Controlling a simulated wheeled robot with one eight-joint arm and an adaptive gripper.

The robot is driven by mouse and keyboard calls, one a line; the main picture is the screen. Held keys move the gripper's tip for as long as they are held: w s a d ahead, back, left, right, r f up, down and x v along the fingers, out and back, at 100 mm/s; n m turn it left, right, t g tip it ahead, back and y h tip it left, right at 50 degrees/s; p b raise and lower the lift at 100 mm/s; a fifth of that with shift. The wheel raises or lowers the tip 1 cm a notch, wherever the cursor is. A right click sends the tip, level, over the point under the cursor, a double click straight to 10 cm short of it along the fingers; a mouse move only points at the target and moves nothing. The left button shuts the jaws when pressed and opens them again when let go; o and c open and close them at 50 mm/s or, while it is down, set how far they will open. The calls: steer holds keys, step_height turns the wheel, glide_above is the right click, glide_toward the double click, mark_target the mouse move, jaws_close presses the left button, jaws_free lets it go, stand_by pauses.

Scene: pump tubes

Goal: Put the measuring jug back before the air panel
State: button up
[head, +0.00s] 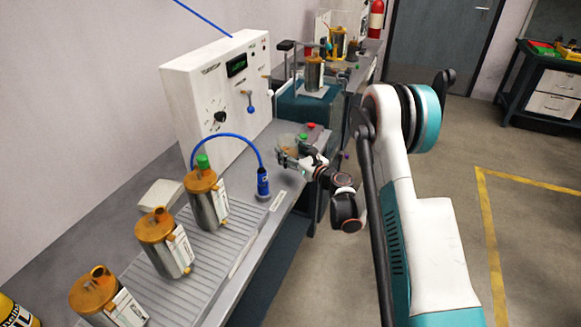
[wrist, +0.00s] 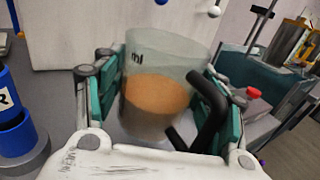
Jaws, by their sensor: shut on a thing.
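The measuring jug (wrist: 155,95) is a clear beaker-like vessel with a black handle and brownish contents, seen in the wrist view between my fingers. My gripper (wrist: 155,110) is shut on it, with a teal finger pad on each side. In the head view my gripper (head: 294,156) and the jug (head: 287,143) are at the bench's right part, in front of the white air panel (head: 215,95). The jug looks slightly tilted in the wrist view. I cannot tell whether its base touches the bench.
A blue hose fitting (head: 263,183) stands on the bench left of the jug. Several orange-topped metal pumps, one of them (head: 162,243), stand on a ribbed mat (head: 215,250). A red button (wrist: 253,93) and a teal block (head: 310,104) are to the right.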

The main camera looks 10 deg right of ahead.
steer(key=shift+f+b, duration=0.8)
steer(key=shift+f, duration=1.75)
steer(key=shift+f, duration=0.1)
steer(key=o, duration=1.2)
steer(key=shift+c, duration=0.2)
